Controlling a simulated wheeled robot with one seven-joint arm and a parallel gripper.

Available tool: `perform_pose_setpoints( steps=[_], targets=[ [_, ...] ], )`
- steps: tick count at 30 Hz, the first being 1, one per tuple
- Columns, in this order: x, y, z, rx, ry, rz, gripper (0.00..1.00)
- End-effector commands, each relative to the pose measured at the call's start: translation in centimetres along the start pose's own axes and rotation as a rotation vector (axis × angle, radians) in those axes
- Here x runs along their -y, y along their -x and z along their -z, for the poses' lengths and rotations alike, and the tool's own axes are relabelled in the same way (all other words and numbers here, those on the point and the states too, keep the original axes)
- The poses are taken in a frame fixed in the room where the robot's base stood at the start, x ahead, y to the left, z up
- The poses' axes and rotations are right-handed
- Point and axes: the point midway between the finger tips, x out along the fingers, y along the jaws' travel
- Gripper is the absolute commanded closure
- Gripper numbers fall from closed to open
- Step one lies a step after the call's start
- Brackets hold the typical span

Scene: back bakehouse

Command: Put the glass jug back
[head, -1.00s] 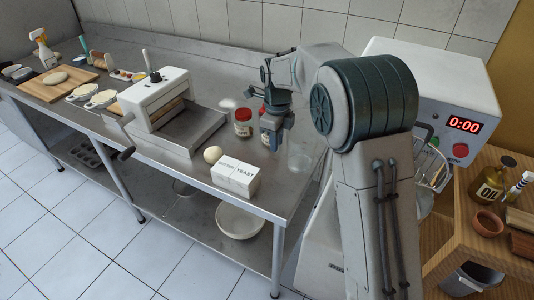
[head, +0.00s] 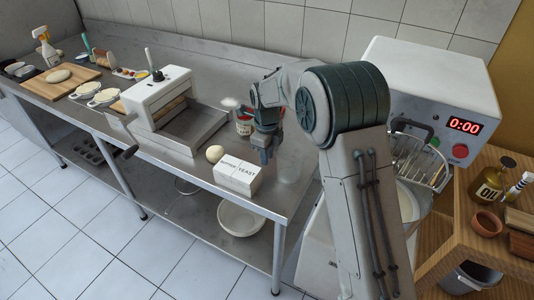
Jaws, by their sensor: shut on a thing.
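The glass jug (head: 289,168) is clear and faint, near the right end of the steel bench (head: 190,153). It appears upright, just right of my gripper's fingers. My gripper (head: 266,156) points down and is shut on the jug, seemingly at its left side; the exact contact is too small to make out. I cannot tell whether the jug's base touches the bench or is slightly above it.
A white yeast box (head: 237,176) and a dough ball (head: 215,153) stand close left of my gripper. A red-lidded jar (head: 243,126) is behind, partly hidden by my arm. A dough sheeter (head: 163,98) stands further left. A mixer (head: 432,95) is at right.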

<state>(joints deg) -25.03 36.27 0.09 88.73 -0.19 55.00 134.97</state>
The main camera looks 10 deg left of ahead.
Motion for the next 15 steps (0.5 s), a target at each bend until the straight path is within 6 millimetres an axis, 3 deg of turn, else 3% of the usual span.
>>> perform_pose_setpoints(
  steps=[1,3,15],
  targets=[
    [-0.03,-0.22,0.0,0.0,0.001,0.0,0.77],
    [-0.02,-0.12,0.0,0.0,0.0,0.0,0.58],
    [0.03,0.61,-0.03,0.001,0.0,0.001,0.58]
  ],
)
